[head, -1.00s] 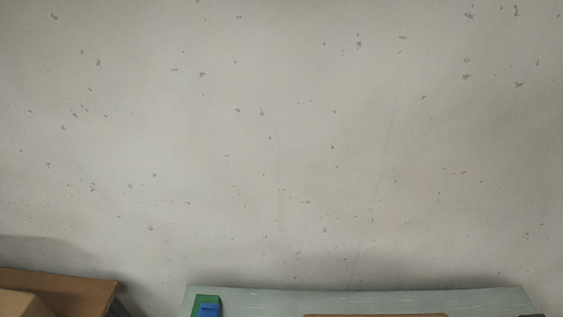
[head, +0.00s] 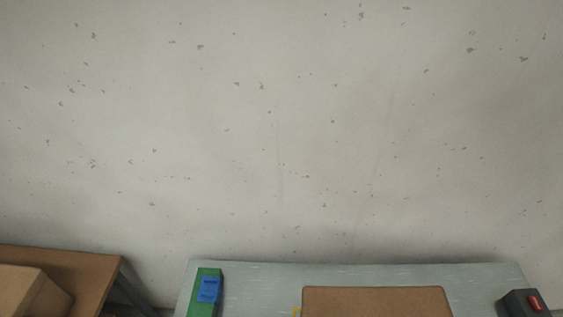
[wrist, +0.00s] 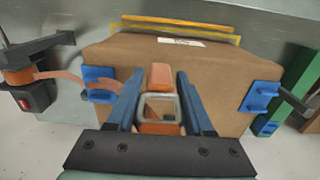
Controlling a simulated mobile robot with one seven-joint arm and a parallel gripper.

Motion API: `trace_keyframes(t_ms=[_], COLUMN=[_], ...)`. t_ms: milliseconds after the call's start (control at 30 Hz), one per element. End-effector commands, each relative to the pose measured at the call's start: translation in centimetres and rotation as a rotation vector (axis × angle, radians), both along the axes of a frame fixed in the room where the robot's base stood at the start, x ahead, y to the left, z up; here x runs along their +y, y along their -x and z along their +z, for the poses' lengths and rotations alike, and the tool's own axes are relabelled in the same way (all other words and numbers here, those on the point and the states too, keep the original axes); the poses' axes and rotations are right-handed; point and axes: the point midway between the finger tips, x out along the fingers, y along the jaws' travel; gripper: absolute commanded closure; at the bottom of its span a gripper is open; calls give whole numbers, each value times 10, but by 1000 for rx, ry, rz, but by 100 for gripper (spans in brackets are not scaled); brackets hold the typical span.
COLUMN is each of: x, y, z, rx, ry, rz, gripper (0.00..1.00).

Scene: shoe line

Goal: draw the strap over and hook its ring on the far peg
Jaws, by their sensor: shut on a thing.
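In the wrist view my gripper (wrist: 160,82) is shut on the orange strap's end, with a squared metal ring (wrist: 159,109) between the fingers. The strap (wrist: 62,77) also shows at left, running from a dark-and-orange holder to the left blue fitting (wrist: 101,84); its course from there to my gripper is partly hidden by a finger. A brown box (wrist: 218,92) lies beyond my gripper. At its right side is another blue fitting (wrist: 261,97) with a dark peg-like piece (wrist: 294,101). The ring is apart from it. My gripper does not show in the head view.
In the head view a grey table (head: 258,282) carries the brown box (head: 376,301), a green block (head: 203,293) with a blue piece at left, and a black box with a red switch (head: 534,303) at right. A brown side table (head: 85,271) with a carton (head: 28,292) stands left.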

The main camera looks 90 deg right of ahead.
Motion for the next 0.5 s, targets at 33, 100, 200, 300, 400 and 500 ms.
trace_keyframes(t_ms=[33, 100, 200, 300, 400, 500], x=[0, 0, 0, 1, 1, 1], y=[-4, -10, -18, -26, -34, -43], z=[0, 0, 0, 0, 0, 0], rx=[-1, 0, 0, 0, -1, -2], ry=[1, 0, -1, 0, 1, 1], rz=[1, 3, 3, 3, 1, 0], gripper=[100, 100, 100, 100, 100, 100])
